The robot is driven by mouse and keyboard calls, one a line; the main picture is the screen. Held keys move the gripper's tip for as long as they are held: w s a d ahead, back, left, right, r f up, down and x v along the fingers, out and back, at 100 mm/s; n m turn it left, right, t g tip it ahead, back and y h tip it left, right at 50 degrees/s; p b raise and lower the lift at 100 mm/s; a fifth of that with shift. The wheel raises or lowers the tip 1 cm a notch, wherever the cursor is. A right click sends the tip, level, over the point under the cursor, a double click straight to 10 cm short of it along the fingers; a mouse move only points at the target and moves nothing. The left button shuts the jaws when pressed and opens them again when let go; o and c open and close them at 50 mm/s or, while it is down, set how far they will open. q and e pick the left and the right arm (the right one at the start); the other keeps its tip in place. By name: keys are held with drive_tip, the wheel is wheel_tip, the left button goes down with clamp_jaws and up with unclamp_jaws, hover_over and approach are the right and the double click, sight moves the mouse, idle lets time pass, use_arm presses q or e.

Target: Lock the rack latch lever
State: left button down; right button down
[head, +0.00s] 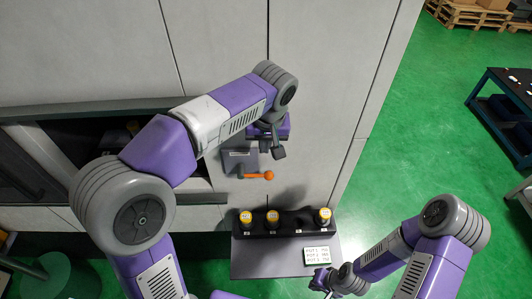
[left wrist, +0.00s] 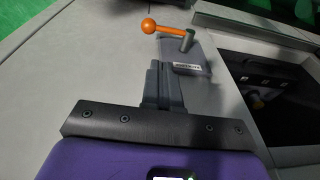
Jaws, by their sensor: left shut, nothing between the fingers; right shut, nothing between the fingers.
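The rack latch lever (head: 258,176) is an orange arm with a ball knob, mounted on a grey plate (head: 236,161) on the machine's front. In the head view it points to the right. In the left wrist view the lever (left wrist: 168,29) and its plate (left wrist: 192,60), with an unreadable label, show beyond the fingers. My left gripper (head: 279,152) is shut and empty, just above and right of the lever, apart from it as far as I can tell. It also shows in the left wrist view (left wrist: 160,75). My right gripper (head: 321,280) is shut and empty at the lower middle.
Below the lever, a dark holder (head: 285,233) with several yellow-topped pots stands on a grey shelf (head: 260,262) with a label card (head: 317,255). An open recess (head: 85,140) lies left, partly hidden by my left arm. Green floor is free at right, before a dark workbench (head: 505,105).

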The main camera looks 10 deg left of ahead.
use_arm(q)
drive_tip(key=s, duration=0.1)
approach(260, 175)
drive_tip(key=x, duration=0.7)
idle(0.7)
